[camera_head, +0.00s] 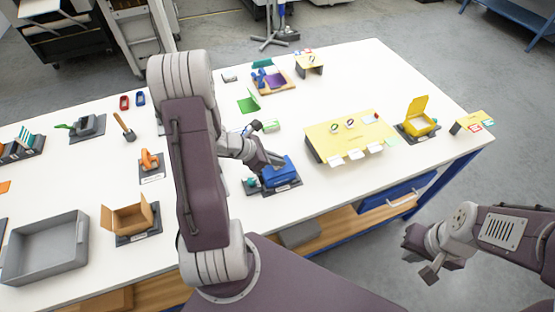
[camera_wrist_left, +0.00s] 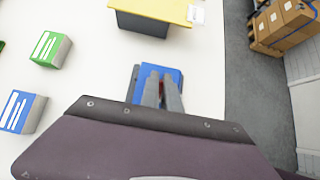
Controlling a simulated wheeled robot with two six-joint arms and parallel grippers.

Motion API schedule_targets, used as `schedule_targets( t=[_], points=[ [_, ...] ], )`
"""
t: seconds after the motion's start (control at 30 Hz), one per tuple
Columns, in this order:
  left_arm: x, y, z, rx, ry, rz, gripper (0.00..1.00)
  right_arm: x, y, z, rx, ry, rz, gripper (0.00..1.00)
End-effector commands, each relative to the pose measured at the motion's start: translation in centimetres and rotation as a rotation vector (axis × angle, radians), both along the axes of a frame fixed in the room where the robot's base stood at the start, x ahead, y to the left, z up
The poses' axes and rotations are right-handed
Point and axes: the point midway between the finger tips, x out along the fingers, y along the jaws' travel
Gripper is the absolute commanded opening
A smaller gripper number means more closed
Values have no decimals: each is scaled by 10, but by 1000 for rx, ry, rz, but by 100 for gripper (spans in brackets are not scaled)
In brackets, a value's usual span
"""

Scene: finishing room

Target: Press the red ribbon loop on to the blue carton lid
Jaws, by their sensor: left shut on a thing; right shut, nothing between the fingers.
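The blue carton (camera_head: 285,177) stands on a dark base at the near middle of the table. My left gripper (camera_head: 277,163) points down at its lid, shut, with its fingertips at or just above the lid; contact is unclear. In the left wrist view the shut fingers (camera_wrist_left: 160,95) overlap the blue lid (camera_wrist_left: 176,74). My right gripper (camera_head: 431,272) is shut and empty, off the table's front right edge.
A yellow stand (camera_head: 320,137) with small round pieces and white labels is right of the carton. An open yellow carton (camera_head: 418,119) stands further right. An open brown carton (camera_head: 128,217) and grey tray (camera_head: 46,249) stand left. A green block (camera_head: 271,125) lies behind the blue carton.

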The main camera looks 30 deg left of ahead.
Motion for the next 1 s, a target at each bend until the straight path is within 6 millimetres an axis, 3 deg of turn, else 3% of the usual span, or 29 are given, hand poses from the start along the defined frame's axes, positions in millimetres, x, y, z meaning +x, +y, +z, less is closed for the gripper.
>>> schedule_targets(
  t=[1.0],
  points=[
    [-1, 0, -6, 0, 2, 0, 0, 0, 0, -8, 0, 0, 0, 0]
  ],
)
